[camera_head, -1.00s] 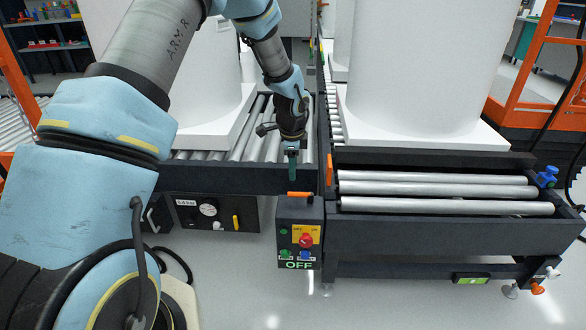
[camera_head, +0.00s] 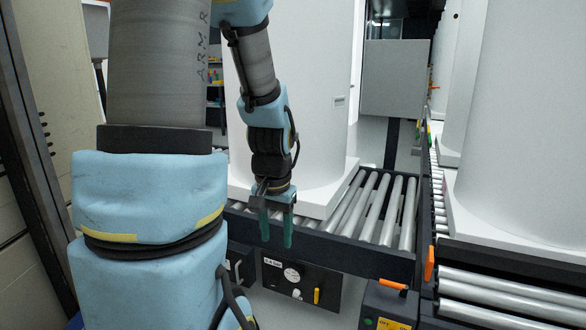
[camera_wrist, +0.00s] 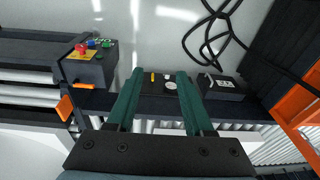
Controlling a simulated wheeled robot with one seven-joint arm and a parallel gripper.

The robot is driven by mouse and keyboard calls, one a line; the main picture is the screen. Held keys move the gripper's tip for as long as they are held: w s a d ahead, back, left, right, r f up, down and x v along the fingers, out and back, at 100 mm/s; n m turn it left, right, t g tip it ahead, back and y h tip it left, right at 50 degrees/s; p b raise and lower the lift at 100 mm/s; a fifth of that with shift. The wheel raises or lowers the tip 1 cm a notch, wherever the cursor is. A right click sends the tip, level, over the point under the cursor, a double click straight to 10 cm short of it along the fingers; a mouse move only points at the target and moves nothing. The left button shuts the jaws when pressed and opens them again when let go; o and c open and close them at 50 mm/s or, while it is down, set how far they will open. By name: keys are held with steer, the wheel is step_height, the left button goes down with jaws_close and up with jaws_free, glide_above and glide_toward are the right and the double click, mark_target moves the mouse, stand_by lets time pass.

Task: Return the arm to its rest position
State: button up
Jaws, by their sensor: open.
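My gripper (camera_head: 276,238) hangs at the end of my arm in front of the left roller conveyor (camera_head: 374,251), near its front rail. Its two green fingers point down, stand apart and hold nothing. In the wrist view the open gripper (camera_wrist: 157,75) shows both green fingers, with floor and the conveyor's front panel beyond them. My arm is bent, with its upper part close to the head camera on the left. The arm's base end is cut off by the frame.
A white tank (camera_head: 300,110) stands on the left conveyor behind my gripper. Another tank (camera_head: 525,140) stands on the right conveyor. The control box (camera_head: 385,305) shows in the wrist view (camera_wrist: 88,65) too. A gauge panel (camera_head: 300,282) sits below the rail. Black cables (camera_wrist: 212,40) lie on the floor.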

steer(key=s+a+r+n, duration=0.1)
steer(key=s+a+n, duration=0.2)
steer(key=s+a, duration=0.1)
step_height(320, 180, up, 17)
steer(key=p, duration=1.7)
steer(key=shift+d+r+p, duration=0.2)
steer(key=shift+d+p, duration=0.1)
steer(key=shift+d, duration=0.1)
stand_by(0.6)
